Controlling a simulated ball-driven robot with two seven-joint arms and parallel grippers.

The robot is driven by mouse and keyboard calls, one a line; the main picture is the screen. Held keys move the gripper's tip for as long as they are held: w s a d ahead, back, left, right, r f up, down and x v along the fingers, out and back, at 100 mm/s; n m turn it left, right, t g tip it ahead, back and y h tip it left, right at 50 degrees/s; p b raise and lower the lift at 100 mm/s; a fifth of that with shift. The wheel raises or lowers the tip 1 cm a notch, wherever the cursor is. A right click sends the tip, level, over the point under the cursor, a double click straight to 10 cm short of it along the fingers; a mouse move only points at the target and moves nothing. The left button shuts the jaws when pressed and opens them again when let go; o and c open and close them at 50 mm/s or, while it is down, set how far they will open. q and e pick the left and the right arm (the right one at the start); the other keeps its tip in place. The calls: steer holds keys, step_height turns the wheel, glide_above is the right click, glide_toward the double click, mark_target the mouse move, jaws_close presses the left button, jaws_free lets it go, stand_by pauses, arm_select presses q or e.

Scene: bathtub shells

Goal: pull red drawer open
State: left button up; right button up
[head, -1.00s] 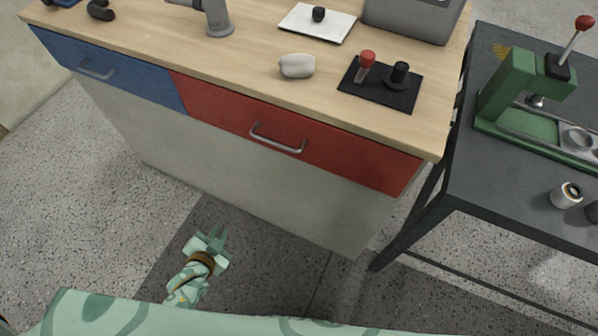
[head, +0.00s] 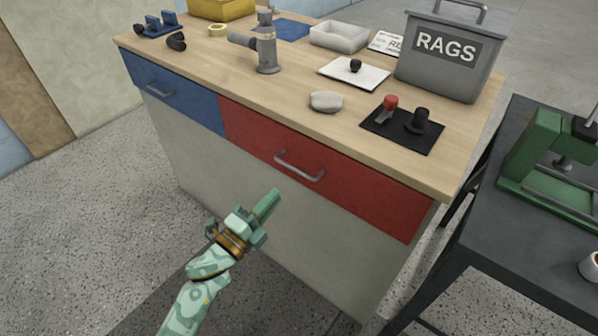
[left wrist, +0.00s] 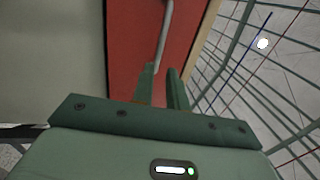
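The red drawer (head: 370,196) is shut, flush in the front of the wooden-topped cabinet. Its grey bar handle (head: 299,173) sits at the middle of its front. My left gripper (head: 270,203) is below and a little left of the handle in the head view, apart from it. In the left wrist view, the two fingers (left wrist: 163,86) stand apart with a gap between them, empty. There the red drawer front (left wrist: 133,50) and the handle (left wrist: 165,38) lie ahead of the fingertips. My right gripper is not in view.
A blue drawer (head: 175,92) is left of the red one. The worktop holds a grey rags bin (head: 445,62), a black plate (head: 402,130) with knobs and a pale stone-like object (head: 326,102). A dark table (head: 450,230) with a green press (head: 540,165) stands at right.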

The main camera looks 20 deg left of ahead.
mark_target(298, 171)
arm_select(q)
steer(key=b+x, duration=0.1)
steer(key=x, duration=0.9)
steer(key=shift+w+f, duration=0.1)
steer(key=shift+w, duration=0.05)
jaws_close()
